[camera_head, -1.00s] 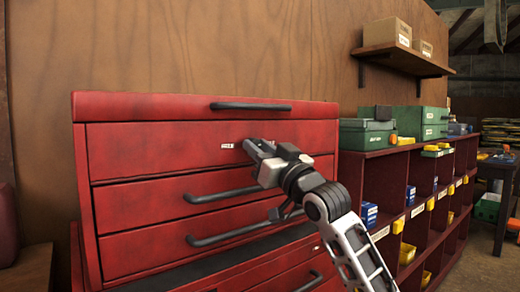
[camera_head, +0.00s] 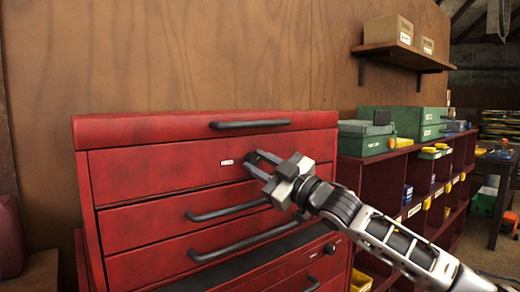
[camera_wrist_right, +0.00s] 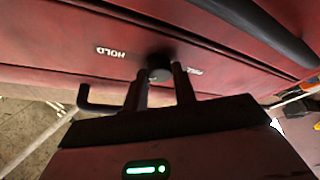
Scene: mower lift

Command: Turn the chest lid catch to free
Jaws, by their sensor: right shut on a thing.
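The red tool chest (camera_head: 165,160) stands against the wooden wall, its lid (camera_head: 150,128) down. The lid catch is a dark round knob (camera_wrist_right: 159,73) on the upper front; in the wrist view it lies between a "HOLD" label (camera_wrist_right: 110,52) and a second label (camera_wrist_right: 196,71) that is hard to read. My right gripper (camera_head: 254,160) reaches in from the right and is shut on the catch. Its fingers also show in the wrist view (camera_wrist_right: 160,84), one on each side of the knob. Which label the catch points to, I cannot tell. My left gripper is out of view.
Drawer handles (camera_head: 228,210) stick out below the gripper. A lid handle (camera_head: 250,124) sits above it. A red pigeonhole shelf (camera_head: 385,185) with green cases (camera_head: 420,121) stands close on the right. A wall shelf (camera_head: 400,58) holds cardboard boxes.

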